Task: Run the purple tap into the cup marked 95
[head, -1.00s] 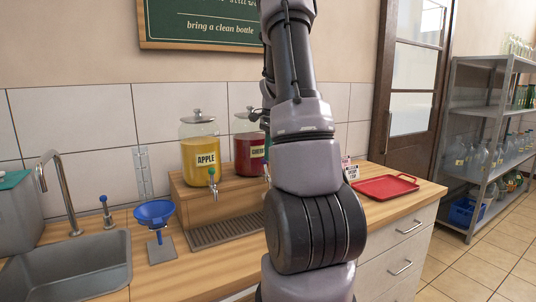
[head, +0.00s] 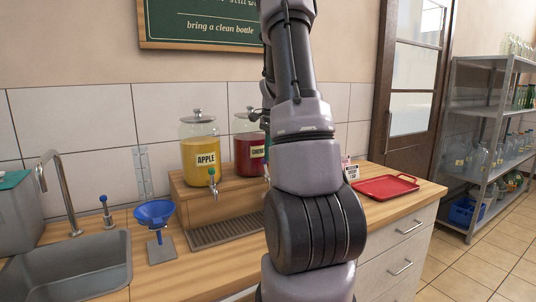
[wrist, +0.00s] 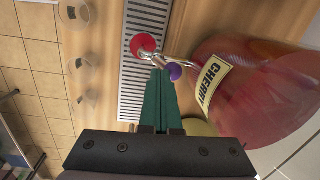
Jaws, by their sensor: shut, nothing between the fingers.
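The purple tap knob (wrist: 174,71) sits on a metal spout of the cherry jar (wrist: 262,95), which holds red liquid. Below the spout, over the drip tray (wrist: 132,75), is a round red shape (wrist: 143,44) that looks like a cup with red liquid seen from above. No 95 mark can be read on it. My gripper (wrist: 160,72) is shut and empty, its green fingertips beside the knob; I cannot tell whether they touch it. In the head view my arm hides the purple tap and the gripper; the cherry jar (head: 246,155) shows partly.
Several clear cups (wrist: 80,66) stand on the counter, left in the wrist view. The apple jar (head: 200,160) has a green-handled tap (head: 213,182). A blue funnel (head: 154,213) stands left of the tray, by the sink (head: 70,270). A red tray (head: 386,187) lies at right.

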